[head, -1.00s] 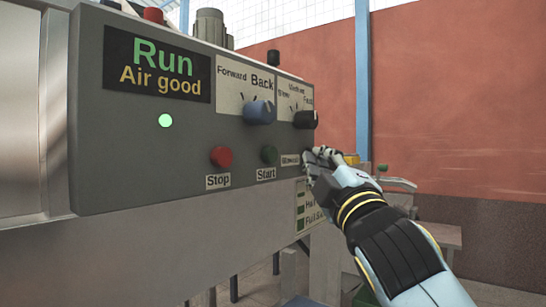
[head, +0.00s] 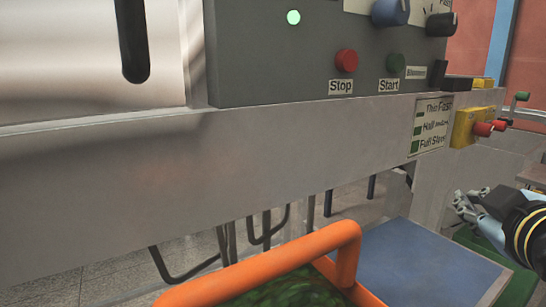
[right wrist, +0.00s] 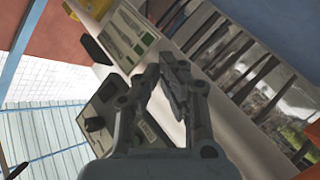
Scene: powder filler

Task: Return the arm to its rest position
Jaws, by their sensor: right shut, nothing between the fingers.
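My right gripper (head: 470,205) is at the right edge of the head view, below and to the right of the control panel. It is apart from the machine and holds nothing. In the right wrist view its fingers (right wrist: 165,75) are shut and empty, with the machine behind them. The grey control panel (head: 270,70) carries a red Stop button (head: 346,60), a green Start button (head: 396,63), a blue knob (head: 390,12) and a lit green lamp (head: 293,17). My left gripper is not in view.
An orange rail (head: 262,262) crosses the bottom foreground, with a blue flat surface (head: 425,262) beside it. Dark legs or bars (head: 228,245) stand below the machine's beam.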

